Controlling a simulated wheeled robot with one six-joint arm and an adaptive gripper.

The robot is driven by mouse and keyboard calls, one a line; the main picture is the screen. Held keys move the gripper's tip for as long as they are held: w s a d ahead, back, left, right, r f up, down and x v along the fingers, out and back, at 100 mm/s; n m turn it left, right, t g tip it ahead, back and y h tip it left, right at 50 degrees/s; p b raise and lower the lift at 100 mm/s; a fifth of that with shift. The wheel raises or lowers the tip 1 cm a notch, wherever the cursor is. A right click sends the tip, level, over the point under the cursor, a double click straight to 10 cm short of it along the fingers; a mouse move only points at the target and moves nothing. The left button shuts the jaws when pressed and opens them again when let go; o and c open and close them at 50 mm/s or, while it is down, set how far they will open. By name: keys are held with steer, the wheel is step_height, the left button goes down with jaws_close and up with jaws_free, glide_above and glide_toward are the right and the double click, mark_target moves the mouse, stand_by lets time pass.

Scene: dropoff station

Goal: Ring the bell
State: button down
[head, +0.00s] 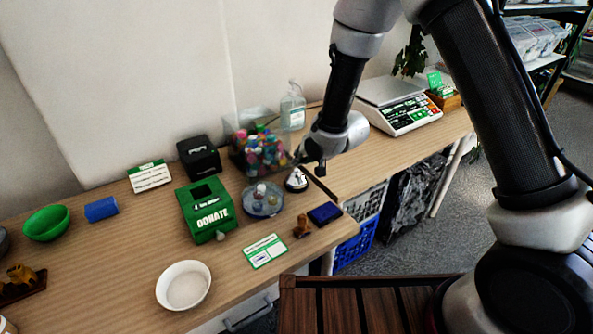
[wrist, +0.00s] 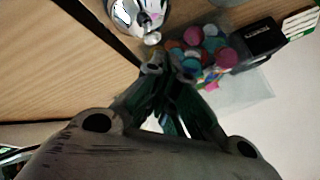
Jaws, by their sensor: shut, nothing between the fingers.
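The bell (head: 296,180) is a small silver dome on a dark base, standing on the wooden table near the seam between two tabletops. In the wrist view the bell (wrist: 140,14) is at the top edge, partly cut off, with its round knob toward my fingers. My gripper (head: 306,166) is shut and empty. It points down just above and beside the bell in the head view. In the wrist view the shut fingertips (wrist: 170,66) lie close to the bell's knob. I cannot tell whether they touch it.
A clear bin of colourful caps (head: 262,152) stands right behind the bell. A round dish with small items (head: 262,200) is to its left, and a blue pad (head: 325,214) is in front. A green donation box (head: 206,209) and a scale (head: 399,105) stand farther off.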

steer(key=shift+r, duration=2.5)
steer(key=s+d+f+n+g+h, duration=0.3)
steer(key=s+d+n+g+h, duration=0.15)
steer(key=s+d, duration=0.55)
steer(key=s+d+r+m+t, duration=0.1)
steer(key=s+d+r, duration=0.9)
steer(key=d+r, duration=0.3)
steer(key=s+d+r+m+t+h, duration=0.1)
steer(key=s+d+r+m, duration=0.1)
steer(key=s+d+r, duration=0.9)
steer(key=shift+s+d+r, duration=0.25)
steer(key=shift+d+r, duration=0.6)
steer(key=shift+d, duration=0.2)
steer(key=shift+m+h, duration=0.25)
